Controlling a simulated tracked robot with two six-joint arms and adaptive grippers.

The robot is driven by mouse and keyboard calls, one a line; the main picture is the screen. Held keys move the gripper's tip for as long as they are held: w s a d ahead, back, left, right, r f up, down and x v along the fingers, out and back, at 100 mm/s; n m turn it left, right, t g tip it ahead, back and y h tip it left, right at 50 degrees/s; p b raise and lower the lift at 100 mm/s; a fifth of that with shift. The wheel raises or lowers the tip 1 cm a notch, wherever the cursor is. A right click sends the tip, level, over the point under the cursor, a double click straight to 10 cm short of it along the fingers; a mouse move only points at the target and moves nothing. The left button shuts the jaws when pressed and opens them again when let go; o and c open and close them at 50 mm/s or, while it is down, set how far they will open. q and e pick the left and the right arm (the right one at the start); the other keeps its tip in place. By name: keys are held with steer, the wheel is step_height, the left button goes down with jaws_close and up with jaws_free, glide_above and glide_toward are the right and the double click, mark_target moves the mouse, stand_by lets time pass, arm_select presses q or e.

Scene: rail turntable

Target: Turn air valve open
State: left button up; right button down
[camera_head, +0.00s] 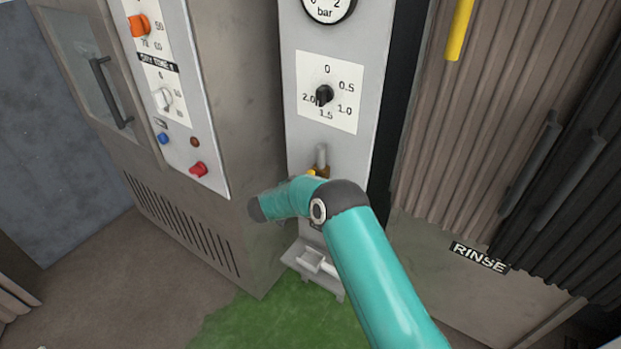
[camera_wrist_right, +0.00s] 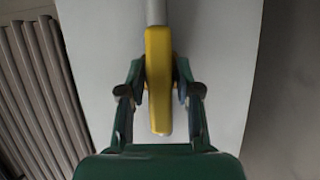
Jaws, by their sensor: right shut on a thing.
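In the right wrist view, my right gripper (camera_wrist_right: 159,92) is shut on a yellow lever handle (camera_wrist_right: 158,55). A finger lies on each side of the handle, which hangs in line with a grey pipe (camera_wrist_right: 156,12) above it. In the head view, my teal right arm reaches the lower part of the grey panel (camera_head: 340,205) and hides the gripper. A short pipe and brass fitting (camera_head: 321,160) show just above the arm, with a small bit of yellow beside them. My left gripper is not in view.
A black selector knob (camera_head: 323,95) and a bar gauge (camera_head: 328,7) sit higher on the panel. A cabinet with an orange knob (camera_head: 139,25) and a red knob (camera_head: 199,169) stands at left. Folding doors and a RINSE label (camera_head: 480,257) are at right. Green floor (camera_head: 275,325) lies below.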

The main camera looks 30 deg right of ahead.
steer(key=shift+a+f+n, duration=0.15)
steer(key=shift+f+n, duration=0.05)
steer(key=shift+n, duration=0.1)
steer(key=c, duration=1.1)
jaws_free()
steer(key=shift+c, duration=0.2)
steer(key=shift+o, duration=0.7)
steer(key=shift+w+r, duration=0.1)
steer(key=v, duration=1.2)
steer(key=shift+w, duration=0.1)
